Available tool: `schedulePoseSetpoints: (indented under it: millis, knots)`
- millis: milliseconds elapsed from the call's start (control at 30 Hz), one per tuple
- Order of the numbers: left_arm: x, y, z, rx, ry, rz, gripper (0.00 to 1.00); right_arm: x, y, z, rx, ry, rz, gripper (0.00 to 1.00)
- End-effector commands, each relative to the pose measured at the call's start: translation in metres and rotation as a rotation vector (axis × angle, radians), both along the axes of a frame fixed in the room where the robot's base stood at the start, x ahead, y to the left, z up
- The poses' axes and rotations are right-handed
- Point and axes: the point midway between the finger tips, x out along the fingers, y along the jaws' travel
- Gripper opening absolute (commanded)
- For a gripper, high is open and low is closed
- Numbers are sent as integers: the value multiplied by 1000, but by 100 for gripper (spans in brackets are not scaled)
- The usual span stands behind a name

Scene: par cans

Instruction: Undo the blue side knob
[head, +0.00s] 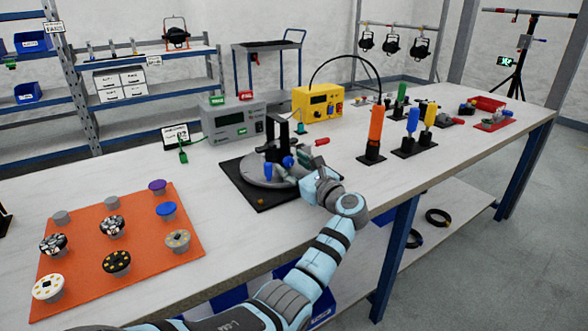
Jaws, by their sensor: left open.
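A fixture with a round grey base and dark upright parts (284,132) stands on a black square mat (262,200) near the middle of the bench. My left gripper (297,166) is at the near right side of the fixture, close to the blue knob. It is open. Its dark fingers blend with the dark fixture, so I cannot tell whether they touch the knob. My right gripper is not in view.
An orange mat (90,285) with several round pieces lies at the left. A grey meter (233,121) and a yellow power unit (317,103) stand behind the fixture. Orange (376,125), blue (412,120) and yellow (430,114) handled tools stand at the right.

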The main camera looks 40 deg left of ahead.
Motion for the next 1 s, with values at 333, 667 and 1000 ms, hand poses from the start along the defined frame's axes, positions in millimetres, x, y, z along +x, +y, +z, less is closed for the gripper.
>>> schedulePoseSetpoints:
  millis: [333, 667, 1000]
  knots:
    - [0, -1, 0, 0, 0, 0, 6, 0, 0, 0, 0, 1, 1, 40]
    - [-1, -1, 2, -78, -254, 0, 0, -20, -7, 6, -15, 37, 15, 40]
    - [-1, 0, -1, -144, -478, 0, 0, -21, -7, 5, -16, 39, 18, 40]
